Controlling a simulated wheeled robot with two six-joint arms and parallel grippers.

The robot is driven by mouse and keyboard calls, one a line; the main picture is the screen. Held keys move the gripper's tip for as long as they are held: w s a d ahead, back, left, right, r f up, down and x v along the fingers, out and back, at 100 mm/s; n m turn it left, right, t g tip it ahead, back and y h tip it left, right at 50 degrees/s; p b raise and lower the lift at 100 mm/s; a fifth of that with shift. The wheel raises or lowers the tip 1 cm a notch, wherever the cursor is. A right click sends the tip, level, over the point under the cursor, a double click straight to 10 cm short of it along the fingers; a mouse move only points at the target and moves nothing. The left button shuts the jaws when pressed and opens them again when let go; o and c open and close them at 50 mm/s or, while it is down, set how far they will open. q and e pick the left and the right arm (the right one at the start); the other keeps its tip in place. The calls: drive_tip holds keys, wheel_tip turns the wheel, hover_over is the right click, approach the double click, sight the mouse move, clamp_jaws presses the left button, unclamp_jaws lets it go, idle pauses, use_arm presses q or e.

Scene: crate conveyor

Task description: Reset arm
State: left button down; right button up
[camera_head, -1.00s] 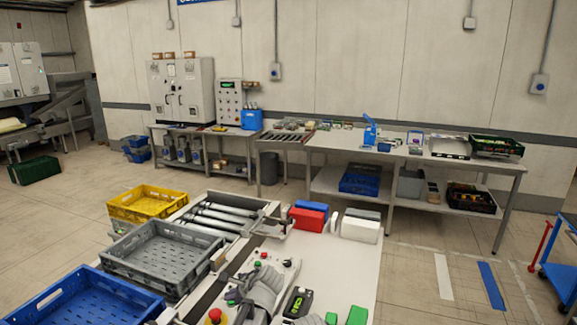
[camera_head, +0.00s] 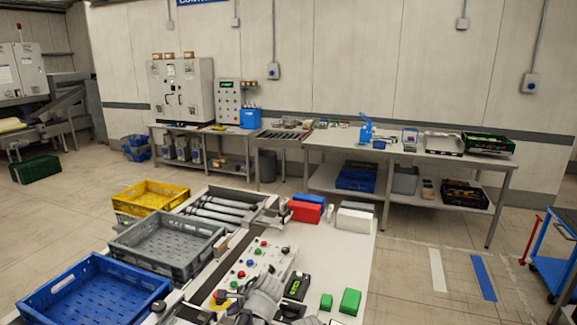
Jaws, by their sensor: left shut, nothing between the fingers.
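My left gripper (camera_head: 232,297) is low in the head view, over the near end of the control panel (camera_head: 252,262). It is shut with nothing in it. It partly covers a yellow ring on the panel. Light grey parts of my arm show just to its right and hide some of the panel's near edge. My right gripper cannot be made out.
A grey crate (camera_head: 125,242), a yellow crate (camera_head: 125,196) and a blue crate (camera_head: 28,304) stand left of the bench. Rollers (camera_head: 215,212) lie behind the panel. Green blocks (camera_head: 350,301), a red box (camera_head: 306,212) and a white box (camera_head: 354,219) sit on the bench.

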use_arm(q)
drive_tip(key=s+d+f+n+g+h, duration=0.2)
drive_tip(key=s+d+n, duration=0.3)
drive_tip(key=s, duration=0.5)
drive_tip(key=s+d+f+n+g+h, duration=0.2)
drive_tip(key=s+d+n, duration=0.3)
drive_tip(key=s, duration=0.6)
drive_tip(key=shift+s+f+n+g+h, duration=0.3)
drive_tip(key=shift+f+n+g+h, duration=0.1)
drive_tip(key=shift+g+h, duration=0.15)
use_arm(e)
drive_tip(key=shift+s, duration=0.15)
